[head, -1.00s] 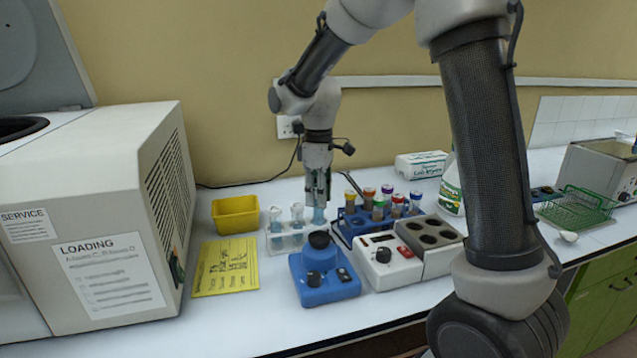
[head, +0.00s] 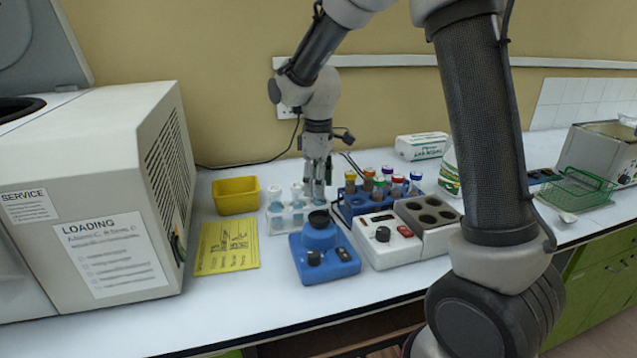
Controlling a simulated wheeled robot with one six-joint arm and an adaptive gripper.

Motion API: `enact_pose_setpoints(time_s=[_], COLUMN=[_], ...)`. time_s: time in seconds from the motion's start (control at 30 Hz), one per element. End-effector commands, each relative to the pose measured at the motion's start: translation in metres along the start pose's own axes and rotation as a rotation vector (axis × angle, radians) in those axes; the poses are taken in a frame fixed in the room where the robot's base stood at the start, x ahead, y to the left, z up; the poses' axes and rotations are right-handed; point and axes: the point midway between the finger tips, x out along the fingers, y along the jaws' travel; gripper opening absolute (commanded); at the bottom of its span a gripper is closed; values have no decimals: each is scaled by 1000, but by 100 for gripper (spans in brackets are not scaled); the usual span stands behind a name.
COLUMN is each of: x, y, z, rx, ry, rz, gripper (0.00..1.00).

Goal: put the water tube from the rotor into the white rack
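The white rack (head: 276,228) stands on the bench in the middle of the head view, between the yellow bin and the blue tube rack. Two capped tubes with pale blue contents, the left one (head: 275,197) and the middle one (head: 297,194), stand upright in it. My gripper (head: 317,190) points down at the rack's right end, around or just in front of a third tube (head: 318,200) with pale blue content. The fingers cover most of that tube, so their grip on it is unclear. The rotor is hidden inside the centrifuge (head: 95,190), whose lid is raised.
A yellow bin (head: 235,196) and yellow note (head: 226,248) lie left of the rack. A blue vortex mixer (head: 325,255) is in front. A blue rack (head: 347,210) with several colour-capped tubes and a white heating block (head: 388,250) stand close on the right.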

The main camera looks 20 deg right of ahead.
Motion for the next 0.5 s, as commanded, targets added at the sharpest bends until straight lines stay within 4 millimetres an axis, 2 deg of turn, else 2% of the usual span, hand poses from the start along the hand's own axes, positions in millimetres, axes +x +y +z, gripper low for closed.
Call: enact_pose_setpoints(time_s=[0.13,0.23,0.37,0.5], x=[-1,-10,-33,-66], y=[0,0,0,1], z=[0,-1,-1,-1], rx=[0,0,0,0], ry=[0,2,4,5], rz=[0,2,3,4], gripper=[52,52,52,52])
